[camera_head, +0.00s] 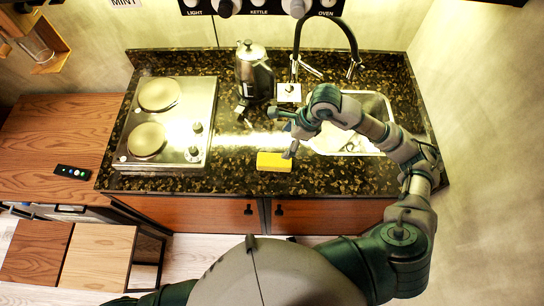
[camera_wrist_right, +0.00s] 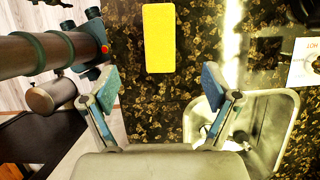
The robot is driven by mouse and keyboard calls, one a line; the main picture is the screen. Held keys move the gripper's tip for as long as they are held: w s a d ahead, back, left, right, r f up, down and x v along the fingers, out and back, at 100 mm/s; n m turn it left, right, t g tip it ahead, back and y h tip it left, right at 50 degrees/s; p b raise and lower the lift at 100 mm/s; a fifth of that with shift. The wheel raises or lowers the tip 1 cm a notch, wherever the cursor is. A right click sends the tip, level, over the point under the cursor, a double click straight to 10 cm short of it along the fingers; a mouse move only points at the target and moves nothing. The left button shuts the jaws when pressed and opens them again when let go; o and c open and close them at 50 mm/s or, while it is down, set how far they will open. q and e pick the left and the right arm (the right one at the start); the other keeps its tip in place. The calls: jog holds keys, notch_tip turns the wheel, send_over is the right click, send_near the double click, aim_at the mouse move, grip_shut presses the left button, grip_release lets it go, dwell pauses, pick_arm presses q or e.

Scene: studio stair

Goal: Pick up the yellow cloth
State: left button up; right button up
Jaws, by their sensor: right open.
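The yellow cloth (camera_head: 275,162) is a flat-looking rectangular block on the dark speckled countertop, near its front edge and left of the sink. In the right wrist view the yellow cloth (camera_wrist_right: 159,38) lies lengthwise at the top middle, beyond my fingertips. My right gripper (camera_head: 285,132) is just behind and above the cloth in the head view, its fingers spread. In the wrist view the right gripper (camera_wrist_right: 160,80) is open with nothing between its fingers. My left gripper is not in view.
A two-plate hob (camera_head: 180,132) sits at the left of the counter (camera_head: 230,175). A metal kettle (camera_head: 253,72) stands at the back, beside a small white card (camera_head: 289,93). The sink (camera_head: 378,105) and black tap (camera_head: 325,25) are at the right. Counter between hob and cloth is clear.

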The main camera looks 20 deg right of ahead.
send_near(271, 159)
jog(key=shift+p+x, duration=0.35)
jog(key=shift+x, duration=0.75)
jog(key=x, duration=0.3)
jog(key=shift+a+f, duration=0.1)
jog(key=shift+f, duration=0.05)
jog(key=shift+a+f, duration=0.2)
jog(key=p+x, duration=0.1)
jog(key=x, duration=0.3)
jog(key=shift+a+f, duration=0.1)
jog(key=shift+f, duration=0.35)
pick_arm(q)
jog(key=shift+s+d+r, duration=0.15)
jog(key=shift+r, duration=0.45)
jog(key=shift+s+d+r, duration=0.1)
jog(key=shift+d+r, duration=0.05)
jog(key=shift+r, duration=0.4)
pick_arm(e)
jog(key=c, duration=1.3)
